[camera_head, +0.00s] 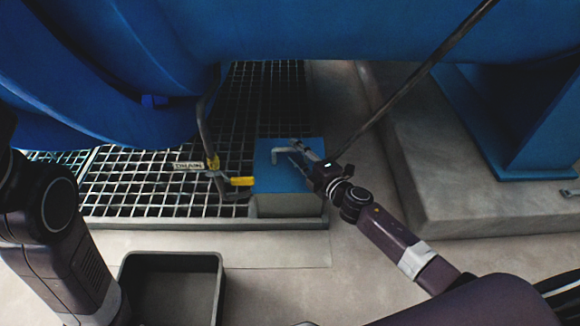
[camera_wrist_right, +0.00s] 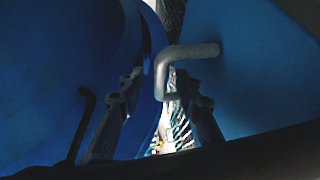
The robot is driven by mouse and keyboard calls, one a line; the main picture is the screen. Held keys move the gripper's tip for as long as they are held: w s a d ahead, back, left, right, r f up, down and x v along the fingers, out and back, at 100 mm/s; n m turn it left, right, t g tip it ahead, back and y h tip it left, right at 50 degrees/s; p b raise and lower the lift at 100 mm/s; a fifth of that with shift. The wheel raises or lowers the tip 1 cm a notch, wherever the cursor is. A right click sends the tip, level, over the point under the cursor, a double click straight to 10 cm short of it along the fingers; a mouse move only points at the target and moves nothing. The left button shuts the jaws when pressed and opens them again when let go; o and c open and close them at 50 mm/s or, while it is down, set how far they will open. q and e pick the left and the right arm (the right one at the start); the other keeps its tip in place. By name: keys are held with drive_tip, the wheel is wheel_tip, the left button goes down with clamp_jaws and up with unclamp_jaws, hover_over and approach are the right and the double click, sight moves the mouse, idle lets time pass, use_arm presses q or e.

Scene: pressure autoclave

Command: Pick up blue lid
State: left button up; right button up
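The blue lid (camera_head: 268,176) lies flat on a grey box (camera_head: 288,206) at the edge of the floor grating. A grey bent handle (camera_head: 281,151) stands on its top. My right gripper (camera_head: 300,150) is over the lid at the handle. In the right wrist view the gripper (camera_wrist_right: 160,104) has its two fingers spread apart, with the bent metal handle (camera_wrist_right: 190,51) showing between them. Whether a finger touches the handle cannot be told. My left arm is at the left edge of the head view, its gripper out of sight.
A yellow-handled drain valve (camera_head: 240,181) with a pipe stands just left of the box. The large blue vessel (camera_head: 330,28) hangs overhead. An open dark bin (camera_head: 172,290) sits in front. A concrete plinth (camera_head: 450,185) is at the right.

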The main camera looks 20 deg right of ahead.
drive_tip(key=shift+x, duration=1.1)
drive_tip(key=shift+c, duration=0.7)
clamp_jaws()
drive_tip(key=shift+r, duration=0.15)
